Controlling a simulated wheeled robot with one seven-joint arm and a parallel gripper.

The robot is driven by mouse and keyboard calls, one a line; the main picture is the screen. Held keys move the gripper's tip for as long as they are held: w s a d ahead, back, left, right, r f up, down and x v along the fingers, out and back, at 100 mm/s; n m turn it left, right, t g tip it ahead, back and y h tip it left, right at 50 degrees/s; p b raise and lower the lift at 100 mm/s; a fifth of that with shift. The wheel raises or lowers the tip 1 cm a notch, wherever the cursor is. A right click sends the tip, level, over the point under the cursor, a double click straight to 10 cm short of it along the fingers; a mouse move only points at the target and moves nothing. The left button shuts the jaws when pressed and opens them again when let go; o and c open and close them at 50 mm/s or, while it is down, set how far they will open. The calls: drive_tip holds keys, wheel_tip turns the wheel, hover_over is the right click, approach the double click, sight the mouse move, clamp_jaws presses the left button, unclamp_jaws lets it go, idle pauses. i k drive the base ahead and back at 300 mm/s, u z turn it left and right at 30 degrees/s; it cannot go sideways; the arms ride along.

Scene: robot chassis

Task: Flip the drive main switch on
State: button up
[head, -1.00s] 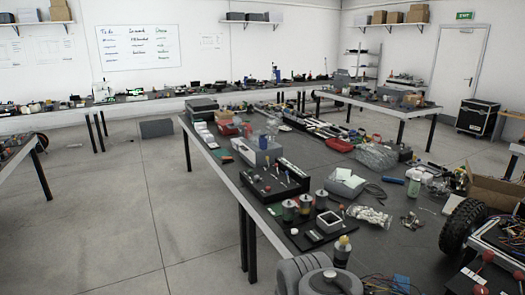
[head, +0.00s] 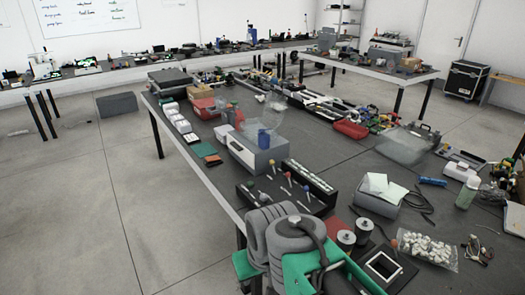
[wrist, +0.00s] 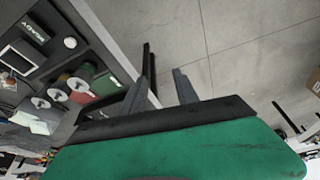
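The drive main switch cannot be made out in either current view, and the robot chassis is not in view. In the wrist view my gripper (wrist: 163,88) shows beyond its green body, with its two grey fingers apart and nothing seen between them. It is over the edge of the workbench, with floor behind the fingers. In the head view my grey and green arm rises at the bottom centre, in front of the near bench edge; its fingertips cannot be made out there.
Spools also show in the wrist view (wrist: 78,90). Floor (head: 70,215) at left is clear.

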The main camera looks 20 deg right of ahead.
sight(271, 162)
drive_tip(key=z, duration=0.35)
drive_tip(key=i, duration=0.3)
drive_tip(key=u, duration=0.65)
drive_tip(key=i, duration=1.15)
drive_tip(key=u, duration=0.4)
drive_tip(key=i, duration=0.5)
